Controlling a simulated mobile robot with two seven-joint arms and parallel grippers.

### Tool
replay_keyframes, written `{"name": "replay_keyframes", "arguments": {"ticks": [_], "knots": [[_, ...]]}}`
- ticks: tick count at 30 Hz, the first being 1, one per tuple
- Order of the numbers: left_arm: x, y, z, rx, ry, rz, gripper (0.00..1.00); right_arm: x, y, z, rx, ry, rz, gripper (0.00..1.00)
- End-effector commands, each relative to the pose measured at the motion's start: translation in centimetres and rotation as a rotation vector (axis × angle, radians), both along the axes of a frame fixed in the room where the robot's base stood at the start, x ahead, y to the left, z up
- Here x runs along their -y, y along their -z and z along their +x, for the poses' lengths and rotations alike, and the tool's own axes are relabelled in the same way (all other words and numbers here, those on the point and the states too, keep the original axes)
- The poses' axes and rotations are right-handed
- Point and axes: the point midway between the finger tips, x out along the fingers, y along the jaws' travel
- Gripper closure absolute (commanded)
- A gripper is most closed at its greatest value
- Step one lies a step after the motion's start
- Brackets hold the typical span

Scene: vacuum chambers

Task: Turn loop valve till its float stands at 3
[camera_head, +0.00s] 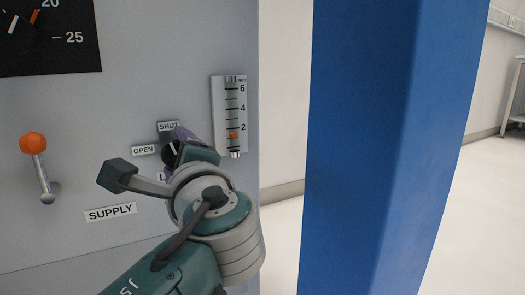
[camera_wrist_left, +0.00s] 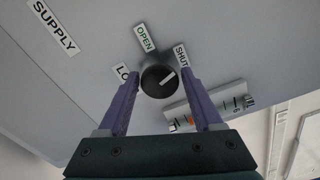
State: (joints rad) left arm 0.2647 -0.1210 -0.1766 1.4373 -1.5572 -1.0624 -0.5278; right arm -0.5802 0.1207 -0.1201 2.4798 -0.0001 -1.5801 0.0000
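The loop valve is a round black knob (camera_head: 168,155) with a white pointer line, on the grey panel. It also shows in the left wrist view (camera_wrist_left: 157,84), its line slanting up to the right, on the side of the SHUT label. The flow gauge (camera_head: 217,112) beside it has an orange float (camera_head: 234,135) a little below the 2 mark. My left gripper (camera_head: 178,148) is at the knob, and its purple fingers (camera_wrist_left: 160,77) stand apart on either side of it. Narrow gaps seem to show; contact is not clear. My right gripper is out of view.
An orange-tipped lever (camera_head: 33,143) above the SUPPLY label (camera_head: 110,213) sticks out at left. A black dial (camera_head: 45,40) is at upper left. A blue column (camera_head: 385,140) stands right of the panel.

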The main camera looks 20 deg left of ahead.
Motion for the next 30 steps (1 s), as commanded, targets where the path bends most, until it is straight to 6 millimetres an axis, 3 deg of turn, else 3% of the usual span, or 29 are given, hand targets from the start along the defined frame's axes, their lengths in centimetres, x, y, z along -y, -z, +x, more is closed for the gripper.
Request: {"name": "replay_keyframes", "arguments": {"ticks": [4,14,24,30], "knots": [[0.0,0.0,0.0,-0.001,0.0,0.001,0.16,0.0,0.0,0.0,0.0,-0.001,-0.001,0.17],[0.5,-0.1,-0.4,-0.003,0.001,0.001,0.16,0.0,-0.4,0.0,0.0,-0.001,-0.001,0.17],[5.4,-0.3,-4.6,-0.006,0.002,0.0,0.16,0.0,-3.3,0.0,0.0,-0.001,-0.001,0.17],[7.2,-0.1,-6.2,-0.002,0.001,0.0,0.16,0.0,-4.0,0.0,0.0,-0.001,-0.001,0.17]]}}
